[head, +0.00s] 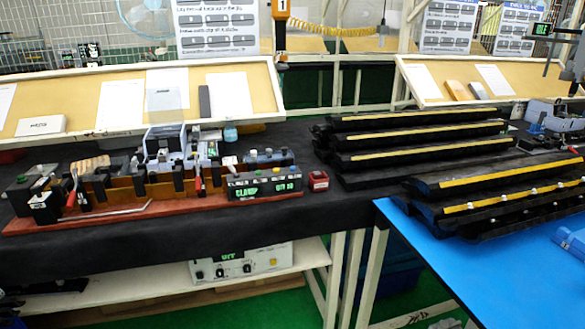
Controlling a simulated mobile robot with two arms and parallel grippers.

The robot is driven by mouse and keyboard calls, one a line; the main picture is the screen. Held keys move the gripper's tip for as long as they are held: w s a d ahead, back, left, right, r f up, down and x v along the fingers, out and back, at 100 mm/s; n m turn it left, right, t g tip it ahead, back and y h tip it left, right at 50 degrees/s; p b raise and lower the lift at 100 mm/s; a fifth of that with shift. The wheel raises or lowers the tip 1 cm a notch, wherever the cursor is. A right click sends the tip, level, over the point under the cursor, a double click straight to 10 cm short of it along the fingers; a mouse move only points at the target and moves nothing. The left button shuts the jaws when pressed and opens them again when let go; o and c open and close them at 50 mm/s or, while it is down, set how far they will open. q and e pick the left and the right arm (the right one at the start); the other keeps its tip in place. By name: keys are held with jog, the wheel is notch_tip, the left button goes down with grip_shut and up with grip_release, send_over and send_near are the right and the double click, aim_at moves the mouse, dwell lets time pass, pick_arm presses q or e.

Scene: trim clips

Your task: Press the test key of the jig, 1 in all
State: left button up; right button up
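The jig (150,192) lies on the black-covered bench at the left. It has a red base, an orange-brown body with dark posts, and clamps with red handles. A dark control box (264,188) sits at its right end, with a lit green display reading something like "CLAMP" and a row of small coloured buttons on top. I cannot tell which button is the test key. Neither of my grippers can be made out in the head view.
Dark trim strips with yellow lines (425,135) are stacked right of the jig. More strips (510,195) lie on a blue table (450,275) at the front right. A small red block (318,180) stands beside the control box. Sloped boards with papers (140,100) line the back.

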jog(key=shift+w, duration=0.2)
grip_shut()
jog(key=shift+d, duration=0.15)
dwell(0.7)
